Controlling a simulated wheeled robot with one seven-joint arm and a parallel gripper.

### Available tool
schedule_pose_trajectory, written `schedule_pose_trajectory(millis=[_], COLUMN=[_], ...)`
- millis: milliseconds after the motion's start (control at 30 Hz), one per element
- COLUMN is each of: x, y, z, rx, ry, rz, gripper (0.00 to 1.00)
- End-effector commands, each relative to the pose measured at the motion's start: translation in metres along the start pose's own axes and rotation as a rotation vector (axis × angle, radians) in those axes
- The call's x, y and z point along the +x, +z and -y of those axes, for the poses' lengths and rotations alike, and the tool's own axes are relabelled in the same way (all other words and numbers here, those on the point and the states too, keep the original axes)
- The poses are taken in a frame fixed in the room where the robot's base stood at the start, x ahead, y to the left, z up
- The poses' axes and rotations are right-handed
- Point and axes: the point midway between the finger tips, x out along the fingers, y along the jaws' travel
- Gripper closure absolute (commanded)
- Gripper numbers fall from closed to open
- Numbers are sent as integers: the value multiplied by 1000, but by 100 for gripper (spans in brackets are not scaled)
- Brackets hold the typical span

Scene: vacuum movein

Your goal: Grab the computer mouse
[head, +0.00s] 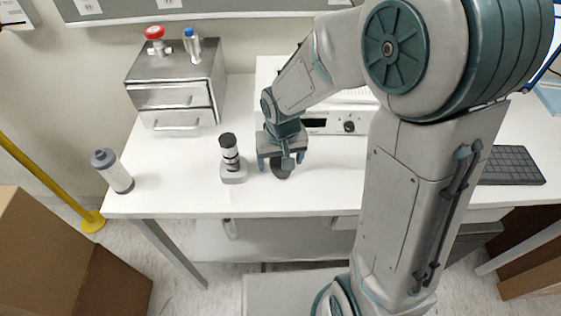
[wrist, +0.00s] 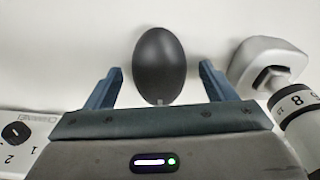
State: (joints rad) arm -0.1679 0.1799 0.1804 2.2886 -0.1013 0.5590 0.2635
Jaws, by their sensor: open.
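The computer mouse (wrist: 158,65) is a dark, smooth oval in the wrist view. It lies on the white table, between and slightly beyond the two fingers of my gripper (wrist: 158,90). A clear gap shows on each side of it, and the fingers are open. In the head view the mouse (head: 281,170) is a dark shape below my gripper (head: 282,164), partly hidden by it. I cannot tell the exact height of the fingers above the table.
A small microscope-like device (head: 232,165) stands close to the left of my gripper in the head view. A white instrument (head: 325,122) with a display is behind. A metal drawer box (head: 175,90) and a cylinder (head: 112,171) are at the left, a keyboard (head: 511,166) at the right.

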Motion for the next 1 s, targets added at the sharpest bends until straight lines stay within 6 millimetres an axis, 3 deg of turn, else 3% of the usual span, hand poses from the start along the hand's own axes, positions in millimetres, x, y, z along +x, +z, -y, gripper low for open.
schedule_pose_trajectory(millis=[267,433,467,800,1000], x=[3,3,3,1,-13], y=[0,0,0,0,-3], z=[0,0,0,0,0], rx=[0,0,0,1,1], ry=[0,0,0,0,0], rz=[0,0,0,-1,-5], gripper=[23,67,72,72,72])
